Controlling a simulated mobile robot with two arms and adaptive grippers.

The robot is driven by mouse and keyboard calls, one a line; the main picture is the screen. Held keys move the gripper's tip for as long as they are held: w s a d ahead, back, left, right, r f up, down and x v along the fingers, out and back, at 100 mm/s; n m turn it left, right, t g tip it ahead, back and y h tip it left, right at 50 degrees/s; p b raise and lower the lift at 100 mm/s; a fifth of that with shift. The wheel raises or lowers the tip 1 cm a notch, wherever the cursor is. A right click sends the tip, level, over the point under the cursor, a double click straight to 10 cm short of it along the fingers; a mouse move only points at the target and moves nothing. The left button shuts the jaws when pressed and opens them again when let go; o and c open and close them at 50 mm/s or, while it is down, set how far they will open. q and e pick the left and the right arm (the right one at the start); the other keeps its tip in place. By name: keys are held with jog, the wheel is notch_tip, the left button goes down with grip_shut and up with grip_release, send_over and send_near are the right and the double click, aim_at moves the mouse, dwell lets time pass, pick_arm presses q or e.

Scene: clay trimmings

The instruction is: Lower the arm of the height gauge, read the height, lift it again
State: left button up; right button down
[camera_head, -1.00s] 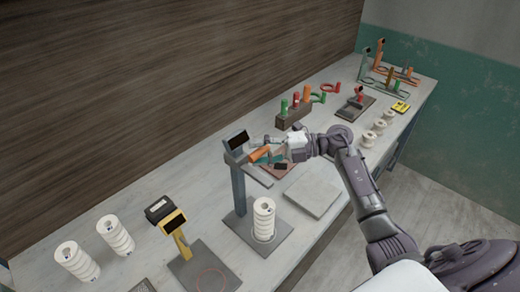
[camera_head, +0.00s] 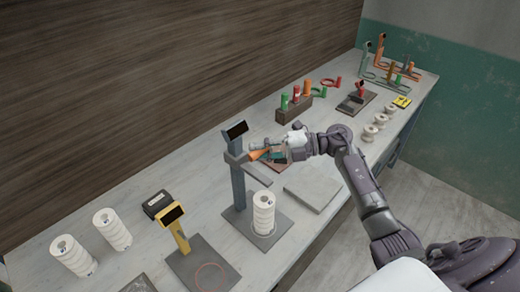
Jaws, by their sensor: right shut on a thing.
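The height gauge has a blue-grey post (camera_head: 238,187) with a dark display (camera_head: 236,130) at its top, standing on a grey base plate (camera_head: 279,237). A stack of white rings (camera_head: 264,212) stands upright on that plate. The gauge's arm, with an orange part (camera_head: 258,154), sticks out to the right from a collar on the upper post, clearly above the stack. My right gripper (camera_head: 273,153) is shut on this arm at its outer end, and its fingers partly hide it. The display looks dark; no figure is legible. My left gripper is not in view.
A yellow gauge (camera_head: 177,230) stands at the front left, beside a black box (camera_head: 158,204) and two white ring stacks (camera_head: 112,229). A flat grey slab (camera_head: 312,189) lies right of the gauge. A holder with coloured pieces (camera_head: 294,109) stands behind. Small white rings line the right edge.

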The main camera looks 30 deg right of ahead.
pick_arm(q)
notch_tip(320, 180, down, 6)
jog(key=b, duration=0.4)
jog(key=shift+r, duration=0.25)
pick_arm(e)
notch_tip(320, 180, down, 7)
jog(key=shift+f, duration=0.2)
jog(key=shift+s+a+f, duration=0.1)
jog(key=c, duration=1)
grip_release()
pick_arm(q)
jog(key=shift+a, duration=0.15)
pick_arm(e)
jog(key=v, duration=1.2)
